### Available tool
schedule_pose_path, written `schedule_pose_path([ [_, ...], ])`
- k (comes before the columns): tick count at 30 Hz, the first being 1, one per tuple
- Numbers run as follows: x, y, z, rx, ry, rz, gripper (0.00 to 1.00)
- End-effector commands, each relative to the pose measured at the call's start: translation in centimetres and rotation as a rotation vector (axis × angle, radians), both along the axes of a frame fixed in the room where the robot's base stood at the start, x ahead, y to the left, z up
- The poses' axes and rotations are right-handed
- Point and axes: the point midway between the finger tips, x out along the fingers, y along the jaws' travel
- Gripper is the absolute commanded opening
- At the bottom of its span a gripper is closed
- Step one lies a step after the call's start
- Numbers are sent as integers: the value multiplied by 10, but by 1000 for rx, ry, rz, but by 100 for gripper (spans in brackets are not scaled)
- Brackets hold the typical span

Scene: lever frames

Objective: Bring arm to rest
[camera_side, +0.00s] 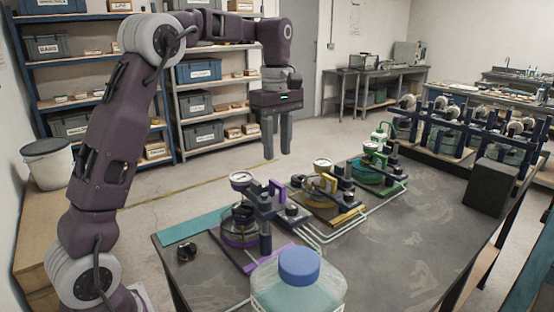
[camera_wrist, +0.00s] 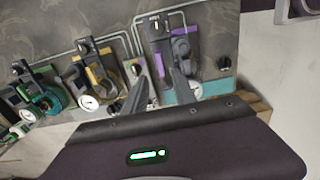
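My gripper (camera_side: 277,155) hangs pointing down in the air, above and behind the far edge of the bench in the side view. Its two fingers are apart with nothing between them. They also show apart in the wrist view (camera_wrist: 157,82). A purple lever frame (camera_side: 247,225), a yellow lever frame (camera_side: 328,197) and a green lever frame (camera_side: 378,172) stand in a row on the dark bench (camera_side: 400,262). Each has a gauge and dark clamp parts. The wrist view shows the purple frame (camera_wrist: 182,50), yellow frame (camera_wrist: 97,72) and green frame (camera_wrist: 42,92). My gripper touches none of them.
A large bottle with a blue cap (camera_side: 299,266) stands at the near edge. A dark box (camera_side: 490,188) and a rack with several reels (camera_side: 460,130) stand at the right. A teal strip (camera_side: 192,226) and a dark knob (camera_side: 187,251) are at the left. Shelves stand behind.

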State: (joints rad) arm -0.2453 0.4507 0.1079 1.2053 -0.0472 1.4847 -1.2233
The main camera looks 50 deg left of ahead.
Motion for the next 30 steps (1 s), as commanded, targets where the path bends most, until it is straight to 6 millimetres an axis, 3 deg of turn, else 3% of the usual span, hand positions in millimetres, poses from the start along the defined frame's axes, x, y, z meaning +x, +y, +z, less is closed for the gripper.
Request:
schedule_pose_path([
  [22, -4, -4, 4, 1, -9, -25, 33],
  [26, -47, -37, 32, 22, -97, -286, 33],
  [30, -135, -87, 44, 112, -237, -776, 33],
])
